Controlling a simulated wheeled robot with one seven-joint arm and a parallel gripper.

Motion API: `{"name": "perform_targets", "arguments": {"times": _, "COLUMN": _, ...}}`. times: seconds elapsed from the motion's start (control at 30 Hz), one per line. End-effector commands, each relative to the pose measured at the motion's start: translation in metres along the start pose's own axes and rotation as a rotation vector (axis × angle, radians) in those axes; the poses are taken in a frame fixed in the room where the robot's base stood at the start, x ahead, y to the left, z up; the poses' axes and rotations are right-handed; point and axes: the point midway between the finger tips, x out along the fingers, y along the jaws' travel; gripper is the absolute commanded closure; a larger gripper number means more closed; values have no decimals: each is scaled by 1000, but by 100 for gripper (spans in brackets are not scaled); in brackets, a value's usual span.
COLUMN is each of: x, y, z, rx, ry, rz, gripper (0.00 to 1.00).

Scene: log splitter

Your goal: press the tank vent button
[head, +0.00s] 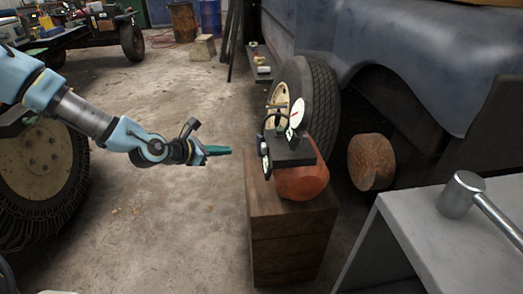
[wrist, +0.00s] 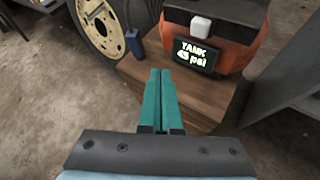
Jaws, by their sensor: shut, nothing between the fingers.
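An orange tank (head: 302,182) with a dark block and a white gauge (head: 297,112) on top sits on a brown wooden stand (head: 290,230). In the wrist view the tank (wrist: 232,55) carries a small display (wrist: 194,58) reading TANK and a psi figure. A pale square button-like piece (wrist: 200,27) is just above the display; I cannot tell if it is the vent button. My gripper (head: 229,150) is shut and empty, its green fingers pointing right, left of and apart from the tank. In the wrist view the fingertips (wrist: 160,72) are below and left of the display.
A blue piece (wrist: 135,42) stands at the stand's far left edge. A tyre (head: 318,100) and blue truck body (head: 400,40) are behind the tank. A grey bench (head: 420,235) with a hammer (head: 462,192) is at right. Concrete floor left of the stand is clear.

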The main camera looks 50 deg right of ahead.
Motion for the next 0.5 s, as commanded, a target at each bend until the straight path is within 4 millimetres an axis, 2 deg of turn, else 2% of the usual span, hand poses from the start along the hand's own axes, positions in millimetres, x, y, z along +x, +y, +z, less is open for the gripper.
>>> {"name": "perform_targets", "arguments": {"times": 0.3, "x": 33, "y": -24, "z": 20, "rx": 6, "ry": 0, "rz": -2, "gripper": 100}}
{"name": "perform_targets", "arguments": {"times": 0.5, "x": 45, "y": -33, "z": 33, "rx": 1, "ry": -1, "rz": 0, "gripper": 100}}
